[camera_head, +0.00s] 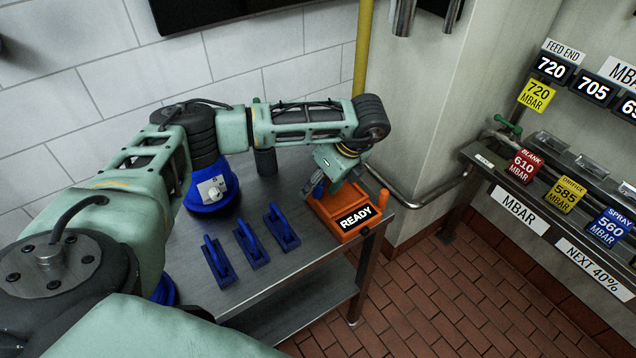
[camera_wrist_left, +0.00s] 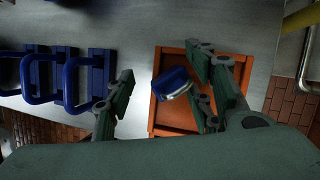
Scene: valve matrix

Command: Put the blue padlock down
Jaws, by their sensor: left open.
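The blue padlock (camera_wrist_left: 172,83), a small rounded blue body with a pale band, shows in the left wrist view over the orange tray (camera_wrist_left: 160,112). It lies between my open fingers, close to the right-hand one; I cannot tell whether they touch. In the head view a bit of blue (camera_head: 319,188) shows beside my left gripper (camera_head: 333,182), which is low over the orange tray (camera_head: 325,215) marked READY. My left gripper also shows in the left wrist view (camera_wrist_left: 158,80), its fingers spread apart. Whether the padlock rests on the tray floor is unclear. My right gripper is not in view.
Three blue pieces with loop handles (camera_head: 250,246) lie in a row on the steel table (camera_head: 285,185), left of the tray. A blue round-based object (camera_head: 210,190) stands behind them. A pipe and wall are close behind the tray; a labelled rack (camera_head: 560,200) stands right.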

